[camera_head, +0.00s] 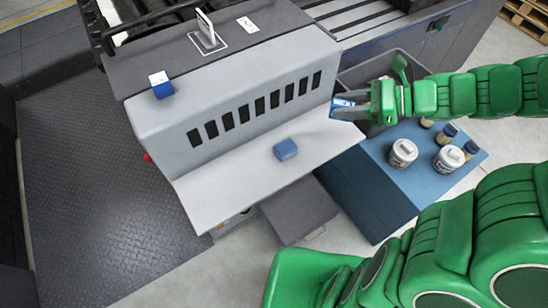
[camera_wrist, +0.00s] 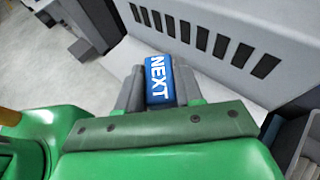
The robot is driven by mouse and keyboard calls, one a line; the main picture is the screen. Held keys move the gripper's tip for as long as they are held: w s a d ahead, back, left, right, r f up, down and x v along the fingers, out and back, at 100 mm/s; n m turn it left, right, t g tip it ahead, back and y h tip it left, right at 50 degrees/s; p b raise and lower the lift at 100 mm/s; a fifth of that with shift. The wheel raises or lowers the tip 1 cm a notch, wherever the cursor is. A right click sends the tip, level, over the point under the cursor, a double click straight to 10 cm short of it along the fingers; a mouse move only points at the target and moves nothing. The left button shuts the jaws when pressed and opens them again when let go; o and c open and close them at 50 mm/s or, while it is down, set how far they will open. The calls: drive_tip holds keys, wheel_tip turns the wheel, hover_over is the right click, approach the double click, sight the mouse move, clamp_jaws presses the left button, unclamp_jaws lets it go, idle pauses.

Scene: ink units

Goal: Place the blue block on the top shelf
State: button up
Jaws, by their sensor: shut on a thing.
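My gripper (camera_head: 352,105) is at the right end of the grey machine, above its pale lower ledge (camera_head: 225,185). It is shut on a blue block (camera_head: 342,103). In the wrist view this block (camera_wrist: 158,68) shows white letters reading "NEXT" and sits between both fingers of the gripper (camera_wrist: 158,90). A second blue block (camera_head: 286,149) lies on the lower ledge. A third blue block (camera_head: 162,90), with a white card by it, is at the left of the machine's upper part. The machine's dark top surface (camera_head: 160,55) carries an upright white plate (camera_head: 206,28) inside an outlined square.
A row of dark slots (camera_head: 245,110) runs along the machine's front. A blue platform (camera_head: 445,185) at right bears white tubs (camera_head: 403,153) and small jars. A grey bin (camera_head: 385,66) stands behind my gripper. A dark step (camera_head: 298,210) sits below the ledge.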

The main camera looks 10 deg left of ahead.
wheel_tip(320, 180, down, 9)
hover_over(323, 127)
drive_tip(key=s, duration=0.1)
drive_tip(key=f, duration=0.8)
drive_tip(key=shift+s+d+f, duration=0.15)
drive_tip(key=shift+s+f, duration=0.05)
drive_tip(key=shift+f, duration=0.05)
drive_tip(key=shift+w+f, duration=0.7)
drive_tip(key=shift+f, duration=1.7)
drive_tip(key=shift+f, duration=0.1)
drive_tip(key=o, duration=1)
drive_tip(key=shift+o, duration=0.2)
